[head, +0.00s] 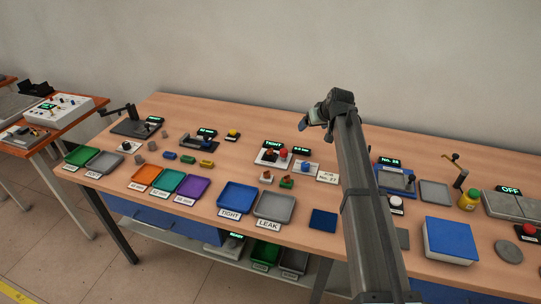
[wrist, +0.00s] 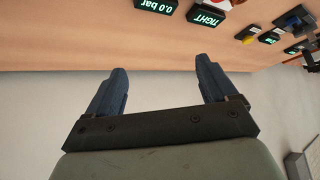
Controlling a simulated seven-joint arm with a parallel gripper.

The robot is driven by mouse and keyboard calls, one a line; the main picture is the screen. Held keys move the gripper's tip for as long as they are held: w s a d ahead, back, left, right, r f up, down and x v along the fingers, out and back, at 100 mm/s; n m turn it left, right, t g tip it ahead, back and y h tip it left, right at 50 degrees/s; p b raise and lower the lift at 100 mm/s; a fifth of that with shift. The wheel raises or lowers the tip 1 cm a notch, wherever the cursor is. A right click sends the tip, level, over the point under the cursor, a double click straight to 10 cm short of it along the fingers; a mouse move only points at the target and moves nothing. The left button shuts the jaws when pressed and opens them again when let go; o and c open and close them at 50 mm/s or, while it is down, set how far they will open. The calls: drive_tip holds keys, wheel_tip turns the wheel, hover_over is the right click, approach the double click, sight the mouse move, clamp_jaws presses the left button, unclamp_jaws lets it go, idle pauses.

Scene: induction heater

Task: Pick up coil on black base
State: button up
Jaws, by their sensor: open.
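My gripper (head: 304,123) is up above the back middle of the long wooden table in the head view. In the wrist view my gripper (wrist: 161,70) shows two blue fingers spread wide with nothing between them. I cannot pick out a coil on a black base for certain. No coil shows in the wrist view.
Several coloured trays, including a purple tray (head: 191,190), line the front left. A TIGHT display (wrist: 209,14) shows near my fingers. The back edge is mostly clear.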

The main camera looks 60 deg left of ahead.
sight(270, 150)
drive_tip(key=s+a+n+g+h, duration=0.1)
drive_tip(key=s+a+n+h, duration=0.2)
drive_tip(key=s, duration=1.1)
drive_tip(key=x, duration=0.8)
drive_tip(key=shift+w+d, duration=0.15)
drive_tip(key=shift+w, duration=0.1)
drive_tip(key=shift+x, duration=2.6)
drive_tip(key=shift+r, duration=0.1)
drive_tip(key=shift+c, duration=0.3)
drive_tip(key=c, duration=1)
